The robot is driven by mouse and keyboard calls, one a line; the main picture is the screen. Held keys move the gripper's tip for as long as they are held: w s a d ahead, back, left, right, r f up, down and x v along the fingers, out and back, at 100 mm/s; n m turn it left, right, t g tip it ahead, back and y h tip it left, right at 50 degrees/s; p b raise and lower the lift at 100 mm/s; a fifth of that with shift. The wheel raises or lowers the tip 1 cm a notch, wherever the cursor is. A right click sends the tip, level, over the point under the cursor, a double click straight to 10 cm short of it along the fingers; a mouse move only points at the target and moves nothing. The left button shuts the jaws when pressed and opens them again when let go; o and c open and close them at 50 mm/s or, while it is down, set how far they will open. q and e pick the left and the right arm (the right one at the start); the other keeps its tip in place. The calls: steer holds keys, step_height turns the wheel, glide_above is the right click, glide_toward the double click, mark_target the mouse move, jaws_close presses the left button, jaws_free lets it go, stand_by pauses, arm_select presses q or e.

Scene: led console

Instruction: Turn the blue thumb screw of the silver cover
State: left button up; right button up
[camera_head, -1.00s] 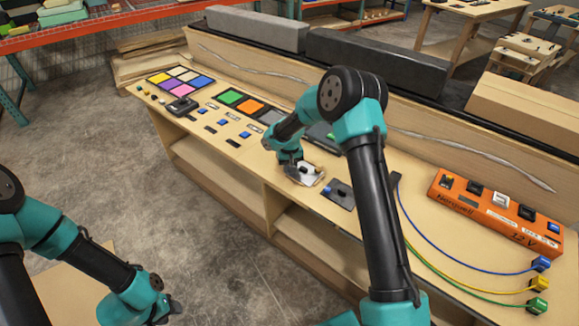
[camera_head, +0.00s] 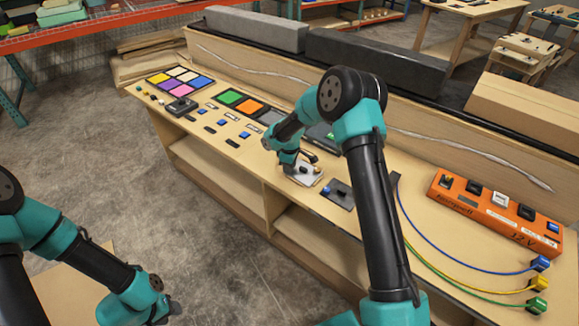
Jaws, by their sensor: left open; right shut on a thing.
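The silver cover (camera_head: 308,179) lies on the console bench (camera_head: 415,205), mostly under my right gripper. My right gripper (camera_head: 298,168) is down at the cover, shut on the thumb screw. The blue of the screw is hidden behind the fingers. My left gripper (camera_head: 170,310) is open and empty, off the bench at the lower left, above the floor.
A dark plate with a blue knob (camera_head: 339,190) lies just right of the cover. An orange power box (camera_head: 495,212) and blue, yellow and green plugs (camera_head: 539,283) are at the right. Coloured tiles (camera_head: 180,79) and small switches lie at the left.

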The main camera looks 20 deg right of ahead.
steer(key=n, duration=0.5)
steer(key=shift+f+n, duration=0.2)
steer(key=shift+n, duration=0.1)
steer(key=n, duration=0.5)
steer(key=shift+n, duration=0.3)
steer(key=o, duration=1)
steer(key=shift+w+r, duration=0.1)
steer(key=shift+c, duration=0.2)
steer(key=shift+r, duration=0.1)
step_height(320, 180, up, 17)
steer(key=shift+r, duration=0.15)
